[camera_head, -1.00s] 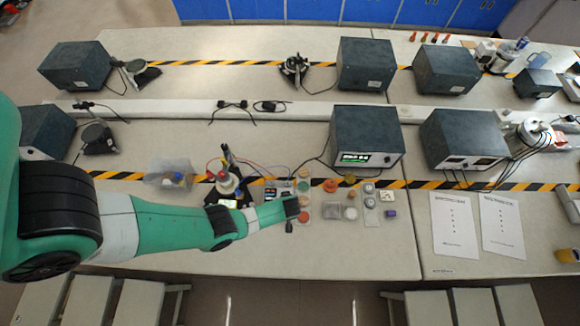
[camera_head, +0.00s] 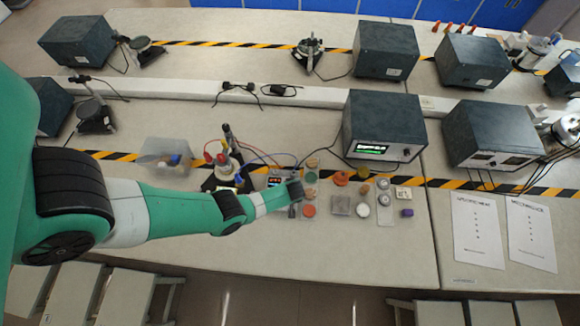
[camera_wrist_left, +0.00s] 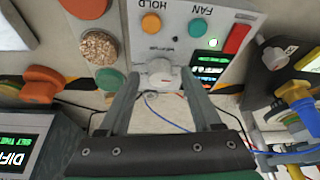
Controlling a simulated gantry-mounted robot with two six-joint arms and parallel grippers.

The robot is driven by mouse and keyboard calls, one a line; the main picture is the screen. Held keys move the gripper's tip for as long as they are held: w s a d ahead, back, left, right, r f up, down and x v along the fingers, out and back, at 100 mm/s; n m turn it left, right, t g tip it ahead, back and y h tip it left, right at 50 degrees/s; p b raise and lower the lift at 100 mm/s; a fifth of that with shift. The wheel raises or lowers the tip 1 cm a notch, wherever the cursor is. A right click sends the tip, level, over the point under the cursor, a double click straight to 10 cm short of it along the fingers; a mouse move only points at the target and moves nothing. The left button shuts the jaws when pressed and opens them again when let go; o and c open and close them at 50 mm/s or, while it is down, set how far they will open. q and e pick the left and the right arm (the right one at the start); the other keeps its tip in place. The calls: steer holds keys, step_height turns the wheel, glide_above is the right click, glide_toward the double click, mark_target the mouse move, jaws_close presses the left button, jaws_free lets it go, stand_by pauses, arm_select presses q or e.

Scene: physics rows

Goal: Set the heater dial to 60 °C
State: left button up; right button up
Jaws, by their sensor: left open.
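The heater panel (camera_wrist_left: 205,25) shows upside down in the left wrist view, with FAN and HOLD labels, an orange button, a teal button, a red switch and green-digit displays (camera_wrist_left: 208,68). Its white dial (camera_wrist_left: 160,75) sits below the HOLD side in that picture. My left gripper (camera_wrist_left: 157,88) is open, and the dial appears between its fingertips; contact cannot be told. In the head view my left gripper (camera_head: 295,190) is over the heater panel (camera_head: 275,180) and partly hides it. The display digits are too small to read surely. My right gripper is not in view.
Round coloured discs and jars (camera_head: 309,210) lie just right of the gripper. A dark instrument box (camera_head: 383,128) stands behind to the right. The table front is clear.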

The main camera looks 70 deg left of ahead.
arm_select(q)
jaws_close()
